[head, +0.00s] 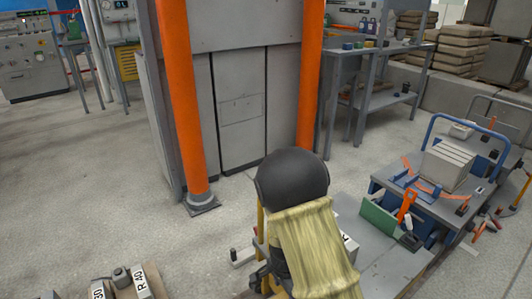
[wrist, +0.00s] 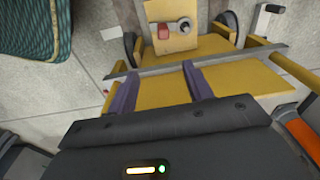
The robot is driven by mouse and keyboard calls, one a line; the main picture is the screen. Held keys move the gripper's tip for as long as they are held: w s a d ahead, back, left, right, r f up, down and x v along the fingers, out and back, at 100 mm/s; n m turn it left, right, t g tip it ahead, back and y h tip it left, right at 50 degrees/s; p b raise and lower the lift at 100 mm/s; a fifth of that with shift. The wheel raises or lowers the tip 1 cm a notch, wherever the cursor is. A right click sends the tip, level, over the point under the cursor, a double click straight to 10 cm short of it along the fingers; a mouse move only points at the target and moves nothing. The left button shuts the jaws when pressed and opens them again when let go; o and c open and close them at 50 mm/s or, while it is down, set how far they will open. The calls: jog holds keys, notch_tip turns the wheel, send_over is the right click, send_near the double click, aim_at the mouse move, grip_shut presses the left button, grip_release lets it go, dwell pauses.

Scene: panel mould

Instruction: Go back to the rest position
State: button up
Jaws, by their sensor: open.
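My gripper (wrist: 160,72) shows in the wrist view as two purple-grey fingers, spread apart with nothing clearly held between them. Its dark body fills the bottom of that view. Beyond the fingers is a yellow frame (wrist: 243,78) with a grey crossbar and dark round parts. Whether the fingers touch it, I cannot tell. In the head view, a black dome and a pale yellow sleeve, apparently my arm, stand at lower centre and hide what is behind them. I cannot make out my gripper there.
A blue trolley (head: 421,209) with a grey block (head: 447,167) stands at right. A grey press with orange columns (head: 181,100) stands behind. A shelf bench (head: 375,98) is at back right. Numbered blocks (head: 141,284) lie at lower left.

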jog(key=s+d+r+n+t, duration=0.1)
jog(key=s+d+r+n, duration=0.45)
jog(key=r, duration=0.35)
jog(key=s+d+r+n+t, duration=0.1)
jog(key=s+d+r+n, duration=0.4)
jog(key=r, duration=0.4)
jog(key=w+p+v, duration=0.2)
jog(key=p+v, duration=0.9)
jog(key=p, duration=0.1)
jog(key=w+r+p+v, duration=0.1)
jog(key=w+p+v, duration=0.2)
jog(key=p+v, duration=0.8)
jog(key=w+d+p+v, duration=0.1)
jog(key=w+p+v, duration=0.1)
jog(key=p+v, duration=1)
jog(key=shift+w+a+r+p, duration=0.3)
jog(key=shift+w+r+p, duration=0.05)
jog(key=shift+p, duration=0.1)
jog(key=shift+f, duration=0.1)
jog(key=shift+w, duration=0.1)
jog(key=c, duration=0.3)
